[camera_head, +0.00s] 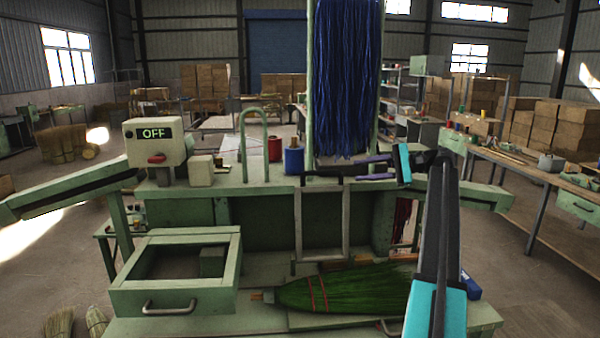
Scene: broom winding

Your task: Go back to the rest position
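My arm rises from the lower right and bends left at its cyan wrist, in front of the green machine bench. My gripper (328,176) points left, just below the hanging blue strands. Its two dark fingers, with purple parts, look apart, and nothing shows between them. A green broom head (345,290) lies flat on the lower shelf of the bench, below my gripper and apart from it. My arm hides its right end.
The green bench (180,211) carries a control box (155,143) reading OFF, a red spool (275,149) and a blue spool (293,158). Blue strands (346,80) hang from a tall frame. An open drawer (173,307) juts out at left. A side table (560,186) stands at right.

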